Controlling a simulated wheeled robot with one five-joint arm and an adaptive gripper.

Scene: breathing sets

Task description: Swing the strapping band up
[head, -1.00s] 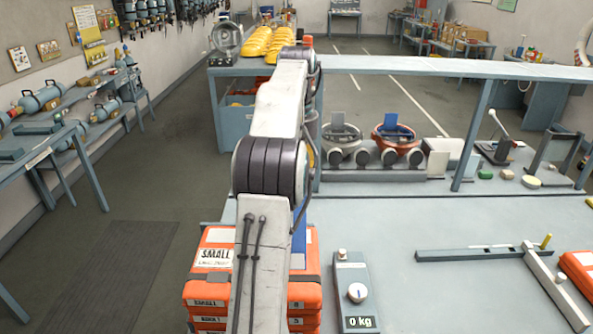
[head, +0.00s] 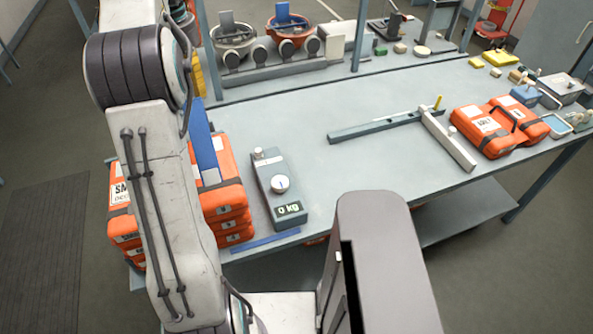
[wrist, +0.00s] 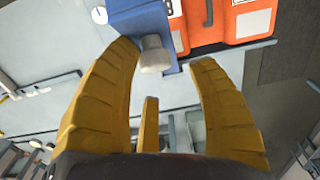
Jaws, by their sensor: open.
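A blue strip (head: 204,145), which may be the strapping band, stands tilted against the orange case stack (head: 226,172) in the head view. Another blue strip (head: 265,241) lies flat along the table's front edge. I cannot tell which is the band. My gripper (wrist: 168,61) shows only in the wrist view. Its yellow fingers are spread wide with nothing held. A grey knob (wrist: 155,54) on a blue body (wrist: 138,22) appears between the fingertips; contact cannot be told. Orange cases (wrist: 235,22) are beyond it.
A box with a dial and "0 kg" display (head: 286,196) stands right of the stack. The table's middle is clear.

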